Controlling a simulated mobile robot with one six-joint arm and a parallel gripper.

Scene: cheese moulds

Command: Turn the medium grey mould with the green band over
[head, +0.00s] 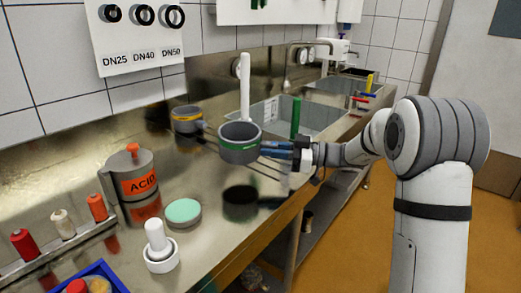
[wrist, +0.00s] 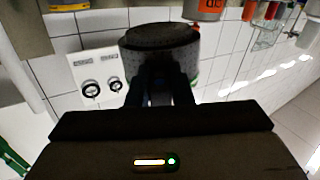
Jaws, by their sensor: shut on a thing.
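The grey mould with the green band (head: 240,155) is held in the air above the steel worktop, roughly level. Its upper face looks dark inside a lighter rim in the head view. My gripper (head: 290,150) comes from the right and is shut on its side wall. In the wrist view the mould (wrist: 150,60) sits between the fingertips (wrist: 160,85), its round dark face toward the picture's top. Only a sliver of green shows there. I cannot tell for certain which face is open.
A grey mould with a yellow-orange band (head: 187,125) stands behind on the worktop (head: 215,235). An acid jug (head: 130,183), a mint-green disc (head: 183,212) and a white plunger-like piece (head: 158,245) stand at front left. A sink (head: 320,115) lies behind; worktop below the mould is clear.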

